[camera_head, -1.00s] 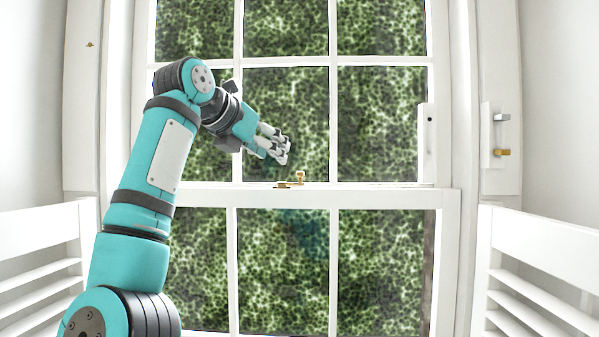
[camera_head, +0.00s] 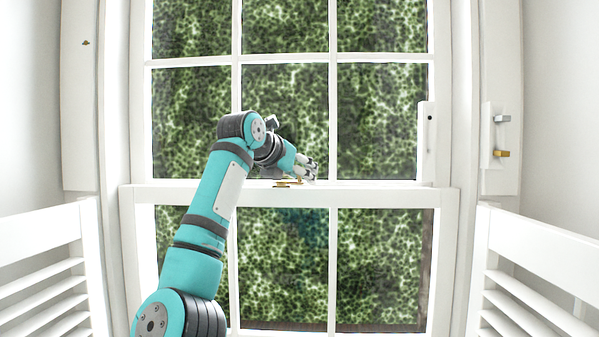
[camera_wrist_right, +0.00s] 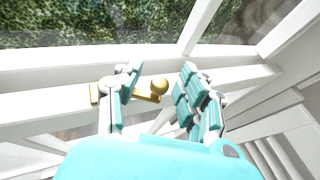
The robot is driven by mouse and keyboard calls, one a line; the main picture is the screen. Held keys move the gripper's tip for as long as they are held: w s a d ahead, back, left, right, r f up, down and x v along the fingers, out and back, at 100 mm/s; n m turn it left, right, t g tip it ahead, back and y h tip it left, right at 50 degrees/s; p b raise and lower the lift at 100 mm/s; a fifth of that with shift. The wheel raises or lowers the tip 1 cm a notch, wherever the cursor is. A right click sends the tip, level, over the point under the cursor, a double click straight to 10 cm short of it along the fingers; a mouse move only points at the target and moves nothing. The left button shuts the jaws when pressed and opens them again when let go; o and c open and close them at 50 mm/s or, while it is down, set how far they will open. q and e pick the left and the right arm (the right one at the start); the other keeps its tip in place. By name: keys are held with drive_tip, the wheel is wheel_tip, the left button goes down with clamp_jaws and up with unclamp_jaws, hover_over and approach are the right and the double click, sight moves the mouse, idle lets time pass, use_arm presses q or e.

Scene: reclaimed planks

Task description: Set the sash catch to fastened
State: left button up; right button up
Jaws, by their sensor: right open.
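The brass sash catch (camera_head: 287,184) sits on the meeting rail in the middle of the window. In the wrist view its round knob (camera_wrist_right: 158,87) stands at the end of a short brass lever (camera_wrist_right: 147,97). My right gripper (camera_head: 309,168) is at the catch, its fingers just above the rail. I cannot tell whether that finger touches the lever. The left finger hides part of the catch. My left gripper is not in view.
The white meeting rail (camera_head: 380,195) runs across below the gripper, with glass panes above and below. A white upright block (camera_head: 427,145) stands at its right end. A plate with a grey handle (camera_head: 502,118) and brass handle (camera_head: 502,154) is on the right. Louvred shutters (camera_head: 45,270) flank the window.

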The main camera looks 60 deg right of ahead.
clamp_jaws()
drive_tip(key=n+t+b, duration=0.1)
drive_tip(key=b, duration=0.1)
drive_tip(key=d+n+t+b, duration=0.1)
drive_tip(key=n+t+b, duration=0.1)
drive_tip(key=d+n+t+b, duration=0.1)
drive_tip(key=t+b, duration=0.1)
drive_tip(key=shift+w+f+y, duration=0.15)
drive_tip(key=shift+f+y, duration=0.1)
drive_tip(key=shift+y, duration=0.15)
drive_tip(key=shift+w+d+r+n+t+b, duration=0.2)
drive_tip(key=shift+n+t+b, duration=0.25)
drive_tip(key=shift+n+t, duration=0.2)
drive_tip(key=shift+a+r+y, duration=0.1)
drive_tip(key=shift+y, duration=0.2)
unclamp_jaws()
